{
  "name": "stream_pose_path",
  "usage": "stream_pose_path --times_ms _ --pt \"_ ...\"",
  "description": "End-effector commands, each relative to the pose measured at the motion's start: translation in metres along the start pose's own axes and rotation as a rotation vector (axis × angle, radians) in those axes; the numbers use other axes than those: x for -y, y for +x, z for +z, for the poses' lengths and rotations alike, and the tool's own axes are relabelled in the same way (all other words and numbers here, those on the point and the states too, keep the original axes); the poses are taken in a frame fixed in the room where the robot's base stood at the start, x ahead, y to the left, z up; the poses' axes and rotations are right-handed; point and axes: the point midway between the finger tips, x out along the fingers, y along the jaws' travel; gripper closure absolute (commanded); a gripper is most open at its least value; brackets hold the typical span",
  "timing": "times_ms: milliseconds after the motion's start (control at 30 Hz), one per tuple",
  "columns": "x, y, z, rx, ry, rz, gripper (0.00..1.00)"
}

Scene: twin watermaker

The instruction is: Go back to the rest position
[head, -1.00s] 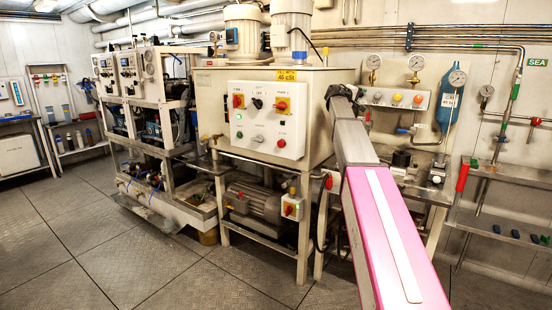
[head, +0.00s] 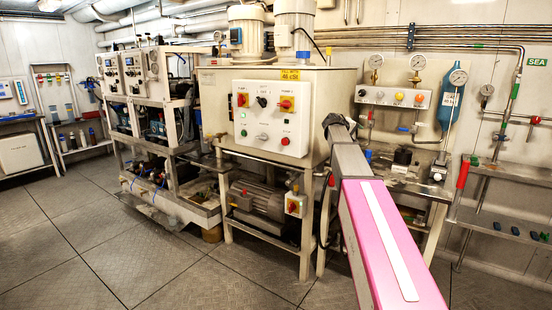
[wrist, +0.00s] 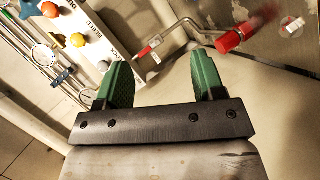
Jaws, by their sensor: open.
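My gripper (wrist: 160,65) shows in the wrist view with its two green fingers apart and nothing between them. Behind the fingers are a pale wall, a metal pipe and a red-handled valve (wrist: 148,48); the fingers appear apart from them. In the head view my pink and grey arm reaches forward from the lower right toward the bench by the control cabinet (head: 271,118).
A gauge panel (head: 392,97) with coloured knobs is on the wall behind the arm; it also shows at the upper left of the wrist view (wrist: 93,22). A blue cylinder (head: 449,108) hangs at right. A bench (head: 505,222) stands at the right. The floor (head: 130,250) at left is clear.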

Motion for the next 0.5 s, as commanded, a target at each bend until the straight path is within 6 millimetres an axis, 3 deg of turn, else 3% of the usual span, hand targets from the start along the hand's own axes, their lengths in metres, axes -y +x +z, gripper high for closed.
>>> stream_pose_path --times_ms 33,267,500 --pt "0.024 -0.004 0.019 0.012 0.006 -0.040 0.37" --pt "0.145 -0.020 0.105 0.094 0.063 -0.278 0.37" --pt "0.261 -0.060 0.202 0.212 0.124 -0.538 0.37"
